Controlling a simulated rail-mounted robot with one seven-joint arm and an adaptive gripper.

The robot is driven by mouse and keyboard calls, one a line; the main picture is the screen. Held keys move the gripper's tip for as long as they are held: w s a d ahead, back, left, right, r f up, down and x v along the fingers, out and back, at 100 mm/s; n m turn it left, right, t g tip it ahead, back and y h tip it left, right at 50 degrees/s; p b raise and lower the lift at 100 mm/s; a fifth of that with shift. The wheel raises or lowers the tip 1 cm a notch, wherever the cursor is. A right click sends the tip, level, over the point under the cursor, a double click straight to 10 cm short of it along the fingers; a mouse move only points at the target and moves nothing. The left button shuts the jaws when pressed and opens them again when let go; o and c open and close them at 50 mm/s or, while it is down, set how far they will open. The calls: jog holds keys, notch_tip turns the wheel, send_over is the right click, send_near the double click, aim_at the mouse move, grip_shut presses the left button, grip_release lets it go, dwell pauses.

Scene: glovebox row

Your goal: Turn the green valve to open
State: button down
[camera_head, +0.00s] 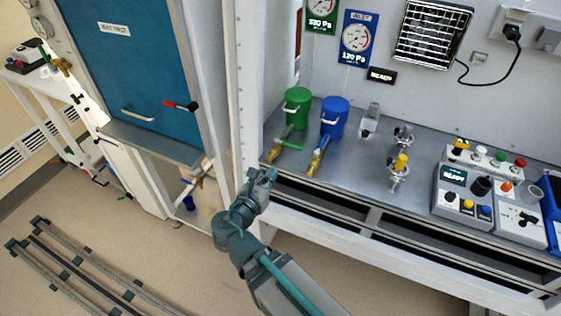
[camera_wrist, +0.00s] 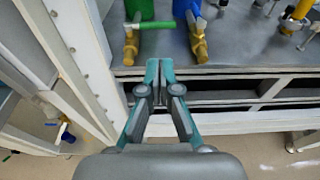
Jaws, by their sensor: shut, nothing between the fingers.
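The green valve (camera_head: 289,144) is a brass body with a green lever, at the bench's front edge before a green canister. Its lever lies crosswise to the brass body; it also shows at the top of the wrist view (camera_wrist: 155,25). My gripper (camera_head: 264,176) is shut and empty, in front of the bench edge and apart from the valve. In the wrist view my fingertips (camera_wrist: 159,66) meet below and slightly right of the green valve. The blue-levered valve (camera_head: 322,145) stands to its right, its lever lying along its body.
A green canister (camera_head: 297,107) and a blue canister (camera_head: 335,116) stand behind the valves. A white upright post (camera_head: 247,90) is close on the left. A yellow-topped valve (camera_head: 400,166) and control boxes (camera_head: 463,195) are farther right. Another green-levered brass fitting (camera_head: 61,64) is at far left.

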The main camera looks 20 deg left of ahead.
jog(key=shift+w+f+b, duration=0.55)
jog(key=shift+w+b, duration=0.5)
jog(key=shift+b, duration=1.25)
jog(key=p, duration=0.2)
send_near(293, 147)
jog(key=x, duration=0.5)
jog(key=shift+w, duration=0.2)
jog(key=shift+p+x, duration=0.35)
jog(key=shift+x, duration=0.6)
